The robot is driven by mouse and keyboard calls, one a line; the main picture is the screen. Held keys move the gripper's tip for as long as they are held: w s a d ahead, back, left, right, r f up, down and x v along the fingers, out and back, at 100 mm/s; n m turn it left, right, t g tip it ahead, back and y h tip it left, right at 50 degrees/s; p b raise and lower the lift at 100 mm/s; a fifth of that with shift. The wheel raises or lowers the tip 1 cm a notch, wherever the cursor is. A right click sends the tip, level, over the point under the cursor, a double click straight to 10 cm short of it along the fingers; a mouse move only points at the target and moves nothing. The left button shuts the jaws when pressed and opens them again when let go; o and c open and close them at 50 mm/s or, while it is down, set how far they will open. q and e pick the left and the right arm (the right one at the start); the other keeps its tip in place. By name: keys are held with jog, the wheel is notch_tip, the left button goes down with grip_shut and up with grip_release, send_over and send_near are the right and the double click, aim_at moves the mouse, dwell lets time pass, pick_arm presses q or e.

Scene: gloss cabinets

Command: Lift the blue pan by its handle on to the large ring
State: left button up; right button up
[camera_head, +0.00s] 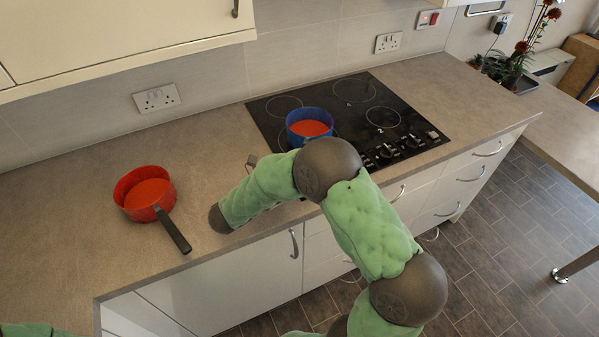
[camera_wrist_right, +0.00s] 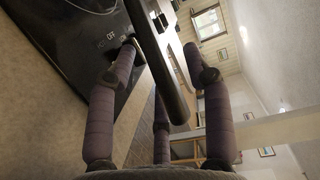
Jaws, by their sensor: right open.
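The blue pan (camera_head: 305,117), with orange-red contents, stands on the near-left part of the black hob (camera_head: 330,87). In the head view its handle is hidden behind my right arm. The wrist view shows a dark handle (camera_wrist_right: 160,62) running down between the fingers of my right gripper (camera_wrist_right: 161,66). Those fingers are spread apart, and the handle is not clamped. In the head view only a small grey part of this gripper seems to show beside the arm. The largest-looking ring (camera_head: 355,101), at the hob's back right, is bare. My left gripper is out of view.
A red pan (camera_head: 126,182) with a dark handle stands on the worktop (camera_head: 70,230) at left. Hob knobs (camera_head: 386,151) lie along the front right. A wall cabinet (camera_head: 110,35) overhangs the back left. The worktop right of the hob is clear.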

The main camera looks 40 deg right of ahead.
jog(key=shift+a+r, duration=0.2)
jog(key=shift+a, duration=1.8)
jog(key=shift+a+r, duration=0.15)
jog(key=shift+a, duration=1.8)
